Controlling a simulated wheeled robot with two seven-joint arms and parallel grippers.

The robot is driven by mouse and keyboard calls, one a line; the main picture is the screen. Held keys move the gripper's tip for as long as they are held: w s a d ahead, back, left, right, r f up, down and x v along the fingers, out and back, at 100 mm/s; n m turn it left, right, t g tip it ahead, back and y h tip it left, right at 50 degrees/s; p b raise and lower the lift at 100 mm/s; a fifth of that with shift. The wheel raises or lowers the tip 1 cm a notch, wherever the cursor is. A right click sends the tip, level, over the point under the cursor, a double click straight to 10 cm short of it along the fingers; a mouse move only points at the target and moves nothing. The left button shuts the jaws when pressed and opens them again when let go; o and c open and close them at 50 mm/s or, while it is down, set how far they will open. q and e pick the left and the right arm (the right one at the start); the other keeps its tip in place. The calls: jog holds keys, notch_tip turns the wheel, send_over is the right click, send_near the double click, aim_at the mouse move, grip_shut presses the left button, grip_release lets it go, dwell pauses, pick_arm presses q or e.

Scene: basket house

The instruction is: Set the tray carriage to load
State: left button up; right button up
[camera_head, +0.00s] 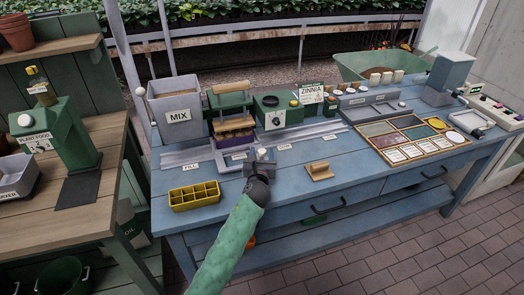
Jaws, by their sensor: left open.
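The tray carriage (235,143) appears as a purple-sided block on a grey rail (305,133) on the blue bench, below the wooden-handled press (231,98). The rail runs left to right, with small labels along its front edge. The leftmost label (190,166) seems to read FILL; the others are too small to read. My left gripper (261,155) is open at the rail's front edge, just right of the carriage. A pale knob shows between or just behind its fingers; I cannot tell whether they touch it. My right gripper is out of view.
A grey MIX bin (177,112) stands left of the press, and a green dial box (277,112) right of it. A yellow cell tray (195,195) and a wooden float (319,171) lie in front. Bare bench lies between them and the seed-tray frame (425,158).

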pick_arm(q)
jog(key=shift+w+d+r, duration=0.1)
jog(key=shift+w+r, duration=0.05)
jog(key=shift+w, duration=0.25)
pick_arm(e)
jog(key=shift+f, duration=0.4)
pick_arm(q)
jog(key=shift+w, duration=0.1)
